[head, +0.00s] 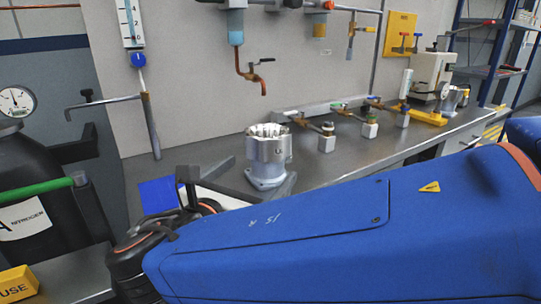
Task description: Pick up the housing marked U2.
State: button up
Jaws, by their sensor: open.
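A silver machined housing (268,153) stands upright on the grey bench, with a toothed top rim and a wide flange at its foot. No U2 marking can be read on it from here. My blue arm crosses the foreground from the right, and its dark wrist is at the lower left. My gripper (258,172) is open, partly hidden behind the arm. Its dark grey fingers appear low on either side of the housing's foot. I cannot tell whether they touch it.
Several small valves (326,138) stand in a row along the bench to the right. A copper pipe (250,77) hangs from the wall above the housing. A blue square (158,194) lies at the left. A nitrogen cylinder (30,185) and a cream machine (430,77) flank the bench.

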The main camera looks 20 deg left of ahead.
aim_at(260, 149)
jog(key=shift+n+t+y, duration=0.3)
jog(key=shift+n+y, duration=0.1)
jog(key=shift+n, duration=0.1)
jog(key=w, duration=0.3)
jog(key=w+a, duration=0.1)
jog(key=w, duration=0.3)
jog(key=w+a, duration=0.1)
jog(key=w, duration=0.2)
jog(key=shift+w+a+r, duration=0.15)
jog(key=shift+a+r, duration=0.05)
jog(key=shift+r, duration=0.2)
jog(key=shift+w+r, duration=0.15)
jog(key=shift+w, duration=1.15)
jog(key=shift+w+r, duration=0.15)
jog(key=shift+w, duration=1.15)
jog(key=c, duration=1.9)
jog(key=shift+o, duration=0.2)
jog(key=shift+r, duration=0.15)
